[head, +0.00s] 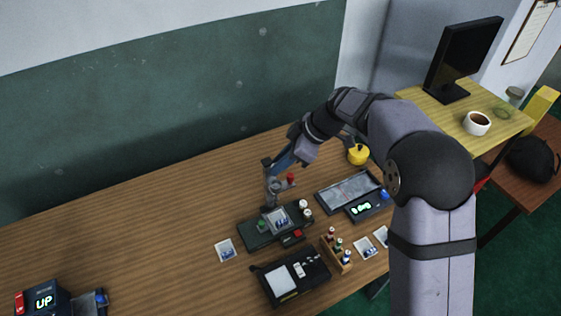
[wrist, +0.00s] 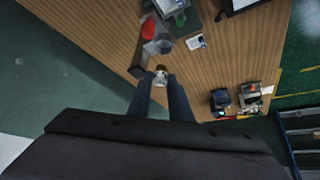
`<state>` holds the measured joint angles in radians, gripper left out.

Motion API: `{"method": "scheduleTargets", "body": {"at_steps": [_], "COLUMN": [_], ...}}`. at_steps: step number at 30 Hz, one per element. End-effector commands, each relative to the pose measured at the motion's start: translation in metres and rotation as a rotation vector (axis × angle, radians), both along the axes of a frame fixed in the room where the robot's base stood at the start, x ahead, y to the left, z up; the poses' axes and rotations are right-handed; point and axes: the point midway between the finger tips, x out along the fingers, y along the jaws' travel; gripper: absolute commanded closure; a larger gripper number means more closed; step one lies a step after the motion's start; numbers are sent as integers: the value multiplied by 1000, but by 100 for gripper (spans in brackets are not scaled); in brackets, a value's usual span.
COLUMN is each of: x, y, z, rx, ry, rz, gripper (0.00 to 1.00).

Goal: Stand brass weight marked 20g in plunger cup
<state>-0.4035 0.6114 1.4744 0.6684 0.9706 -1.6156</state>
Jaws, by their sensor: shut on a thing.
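My gripper (wrist: 160,83) is shut on a small round brass-and-pale weight (wrist: 160,72) held between its fingertips. I cannot read its marking. In the head view my gripper (head: 272,163) is above the dark device on the table, close to a translucent grey cup (head: 275,186) that looks like the plunger cup. In the wrist view this cup (wrist: 163,43) shows just beyond the weight. The weight and cup appear apart in the wrist view, but the height between them is unclear. In the head view the weight cannot be made out.
A red knob (head: 291,178) is close beside the cup. The dark device (head: 258,236) carries a photo card and small bottles. A bottle rack (head: 337,250), black box (head: 290,277), tray (head: 348,191) and yellow pot (head: 358,154) stand nearby. The left part of the table is mostly clear.

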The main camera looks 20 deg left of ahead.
Motion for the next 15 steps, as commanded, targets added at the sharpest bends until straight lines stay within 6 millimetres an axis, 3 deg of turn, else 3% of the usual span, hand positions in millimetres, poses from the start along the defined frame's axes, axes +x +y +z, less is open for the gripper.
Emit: {"method": "scheduleTargets", "body": {"at_steps": [15], "x": [-1], "y": [0], "z": [-18], "rx": [-1], "ry": [3], "rz": [-1], "gripper": [100]}}
